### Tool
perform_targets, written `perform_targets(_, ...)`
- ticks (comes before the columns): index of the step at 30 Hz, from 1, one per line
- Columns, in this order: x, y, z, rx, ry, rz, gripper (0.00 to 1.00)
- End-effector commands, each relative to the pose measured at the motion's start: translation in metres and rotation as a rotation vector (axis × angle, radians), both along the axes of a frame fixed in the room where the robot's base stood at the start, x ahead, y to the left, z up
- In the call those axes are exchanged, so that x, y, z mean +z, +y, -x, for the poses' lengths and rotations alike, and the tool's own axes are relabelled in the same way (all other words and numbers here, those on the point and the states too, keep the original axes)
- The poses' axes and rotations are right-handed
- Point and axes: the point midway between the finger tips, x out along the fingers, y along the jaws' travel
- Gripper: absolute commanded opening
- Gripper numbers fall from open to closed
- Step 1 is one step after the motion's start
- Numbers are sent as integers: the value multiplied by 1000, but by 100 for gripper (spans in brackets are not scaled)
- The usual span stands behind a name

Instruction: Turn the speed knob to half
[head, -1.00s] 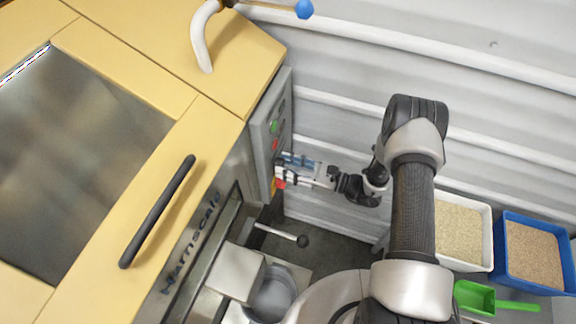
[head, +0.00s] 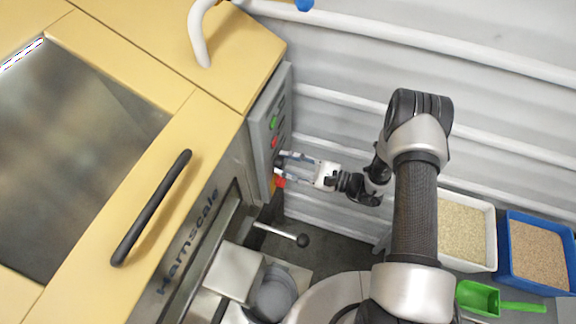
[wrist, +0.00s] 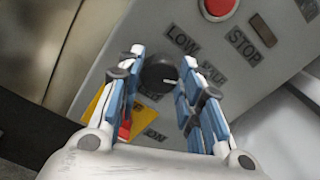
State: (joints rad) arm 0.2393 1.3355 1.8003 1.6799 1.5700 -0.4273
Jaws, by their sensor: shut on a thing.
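The speed knob (wrist: 158,74) is a round black knob with a short white mark, on the grey control panel (wrist: 140,28). In the wrist view the mark lies on the knob's right side, pointing right. A LOW label (wrist: 181,39) is above right of the knob; a second label (wrist: 212,74) on the right is partly covered by a finger and hard to read. My gripper (wrist: 160,82) is shut on the knob, one blue-padded finger on each side. In the head view my gripper (head: 281,166) reaches the panel's face from the right, and the knob is mostly hidden.
A red button (wrist: 217,6) with a STOP label is above right of the knob. A yellow label and a red part (wrist: 124,130) are behind the left finger. A black-tipped lever (head: 302,240) sticks out below the panel. Trays (head: 537,252) and a green scoop (head: 478,298) lie to the right.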

Motion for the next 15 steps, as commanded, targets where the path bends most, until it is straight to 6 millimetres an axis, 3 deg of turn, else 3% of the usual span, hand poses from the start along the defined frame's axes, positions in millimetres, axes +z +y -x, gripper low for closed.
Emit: perform_targets(15, -1, 1, 1, 0, -291, 105, 10)
